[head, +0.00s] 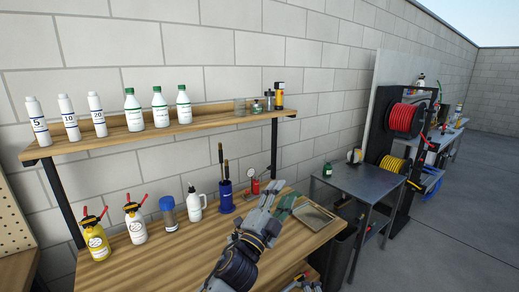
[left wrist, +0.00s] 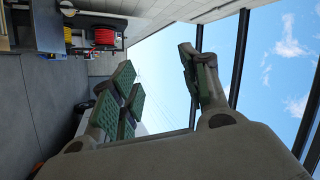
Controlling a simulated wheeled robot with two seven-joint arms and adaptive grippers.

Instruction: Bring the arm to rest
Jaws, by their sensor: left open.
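My left arm reaches in from the bottom of the head view. Its gripper (head: 279,203) is above the right part of the wooden workbench (head: 185,262), pointing away from me. In the left wrist view the green-padded fingers of this gripper (left wrist: 158,78) stand wide apart with nothing between them. Behind them are sky, dark beams and, sideways at the upper left, the hose reels. My right gripper is not in view.
A grey tray (head: 313,216) lies just right of the gripper. A blue tool holder (head: 225,196), a white bottle (head: 195,203) and yellow-and-white bottles stand to its left. A shelf (head: 160,133) with several bottles hangs above. A metal table (head: 358,181) stands to the right.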

